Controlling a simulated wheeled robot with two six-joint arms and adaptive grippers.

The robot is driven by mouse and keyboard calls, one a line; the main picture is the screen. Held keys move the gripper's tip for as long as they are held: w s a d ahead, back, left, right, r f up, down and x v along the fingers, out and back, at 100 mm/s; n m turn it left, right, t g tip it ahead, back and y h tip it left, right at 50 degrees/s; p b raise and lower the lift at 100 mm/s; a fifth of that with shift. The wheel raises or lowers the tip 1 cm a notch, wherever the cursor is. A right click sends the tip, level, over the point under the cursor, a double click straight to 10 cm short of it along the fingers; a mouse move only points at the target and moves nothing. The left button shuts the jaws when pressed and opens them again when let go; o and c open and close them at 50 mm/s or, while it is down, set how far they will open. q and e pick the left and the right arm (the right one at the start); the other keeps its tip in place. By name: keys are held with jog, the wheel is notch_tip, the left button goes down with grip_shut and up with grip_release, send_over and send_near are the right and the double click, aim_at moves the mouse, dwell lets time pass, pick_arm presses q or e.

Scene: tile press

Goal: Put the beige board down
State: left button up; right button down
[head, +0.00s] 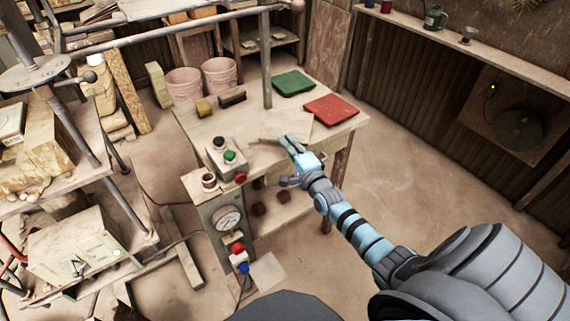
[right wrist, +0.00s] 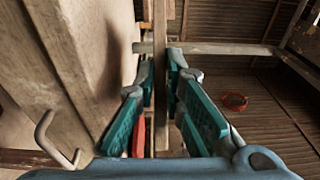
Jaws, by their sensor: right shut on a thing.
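The beige board (head: 289,124) is flat and pale, at the right front part of the worktable (head: 240,122) in the head view. My right gripper (head: 287,140) is shut on its near edge. In the right wrist view the board (right wrist: 160,50) shows edge-on as a thin strip between the teal fingers (right wrist: 163,75). I cannot tell whether the board touches the tabletop or is just above it. My left gripper is not in view.
A red board (head: 331,110) and a green board (head: 293,83) lie right of and behind the beige one. A metal post (head: 266,60) stands behind it. A button box (head: 226,156) is to its left. Two pink buckets (head: 219,75) stand behind the table.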

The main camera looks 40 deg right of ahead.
aim_at(288, 156)
jog(key=shift+f+b, duration=1.8)
jog(key=shift+f, duration=0.55)
jog(key=c, duration=1.7)
grip_release()
jog(key=shift+s, duration=0.1)
